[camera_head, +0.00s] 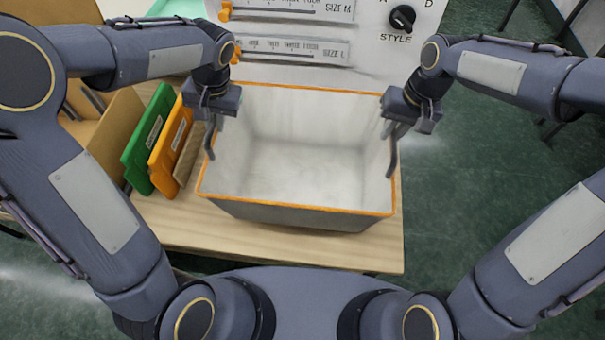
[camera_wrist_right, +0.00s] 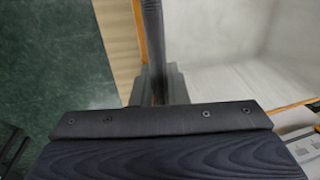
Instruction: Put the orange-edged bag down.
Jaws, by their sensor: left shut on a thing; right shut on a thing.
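The orange-edged bag (camera_head: 300,208) is an open, empty, box-shaped container with grey outer walls and a pale inside. It is upright over the wooden table, near its front edge. I cannot tell whether its bottom touches the table. My left gripper (camera_head: 210,140) is shut on its left wall. My right gripper (camera_head: 391,135) is shut on its right wall. In the right wrist view, a finger of my right gripper (camera_wrist_right: 152,60) lies along the bag's orange rim, with the bag's pale inside (camera_wrist_right: 215,40) to its right.
A green card (camera_head: 147,140) and an orange card (camera_head: 168,145) stand left of the bag. A machine panel with sliders (camera_head: 290,50) and a style knob (camera_head: 403,18) is behind it. The wooden table (camera_head: 300,247) has a bare strip in front. Green floor (camera_head: 480,200) lies to the right.

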